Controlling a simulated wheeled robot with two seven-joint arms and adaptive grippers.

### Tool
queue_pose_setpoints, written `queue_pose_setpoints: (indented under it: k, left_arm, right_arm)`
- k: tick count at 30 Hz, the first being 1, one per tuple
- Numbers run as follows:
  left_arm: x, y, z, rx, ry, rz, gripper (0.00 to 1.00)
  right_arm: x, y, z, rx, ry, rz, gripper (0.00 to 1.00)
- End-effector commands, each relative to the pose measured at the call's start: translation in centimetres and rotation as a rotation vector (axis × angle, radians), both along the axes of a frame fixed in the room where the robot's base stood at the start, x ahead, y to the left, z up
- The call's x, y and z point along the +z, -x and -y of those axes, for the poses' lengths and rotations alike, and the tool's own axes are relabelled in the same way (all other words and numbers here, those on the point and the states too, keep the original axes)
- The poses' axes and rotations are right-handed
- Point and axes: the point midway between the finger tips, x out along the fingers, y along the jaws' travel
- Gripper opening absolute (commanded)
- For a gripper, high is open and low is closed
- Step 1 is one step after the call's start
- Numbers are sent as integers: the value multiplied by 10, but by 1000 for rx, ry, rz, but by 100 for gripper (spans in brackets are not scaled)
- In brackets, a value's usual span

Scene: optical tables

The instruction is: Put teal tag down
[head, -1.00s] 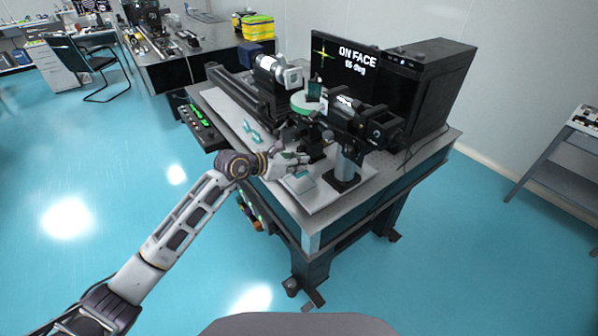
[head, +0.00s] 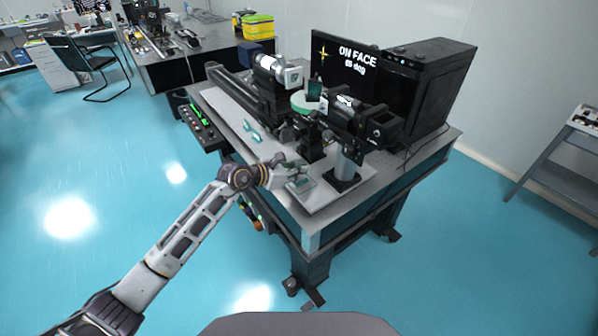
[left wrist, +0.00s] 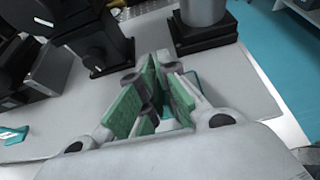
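My left gripper (head: 294,171) is low over the front part of the optical table, beside a small teal-edged plate (head: 301,184) on the light board. In the left wrist view the gripper's green-padded fingers (left wrist: 152,88) lean together, with a narrow gap between them. A teal patch (left wrist: 192,80) shows behind the right finger. I cannot tell if it is the teal tag or whether the fingers hold it. Other teal pieces (head: 252,131) lie further left on the board; one also shows in the left wrist view (left wrist: 12,135). My right gripper is out of view.
Black optical mounts and a post base (head: 342,181) stand close behind and right of the gripper. A green-topped round stage (head: 304,102) and a monitor (head: 347,68) reading "ON FACE" are behind. The board's front right corner (head: 318,205) is clear.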

Motion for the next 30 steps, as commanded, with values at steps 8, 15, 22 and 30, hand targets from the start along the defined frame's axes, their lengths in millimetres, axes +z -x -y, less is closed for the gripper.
queue_pose_setpoints:
  k: [8,15,22,30]
  left_arm:
    - [0,0,0,0,0,0,27]
    - [0,0,0,0,0,0,27]
    - [4,2,-3,0,-1,1,27]
    - [12,14,-20,0,-3,1,27]
  right_arm:
    - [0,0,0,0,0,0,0]
    - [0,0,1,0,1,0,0]
    - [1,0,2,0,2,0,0]
    - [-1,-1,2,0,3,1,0]
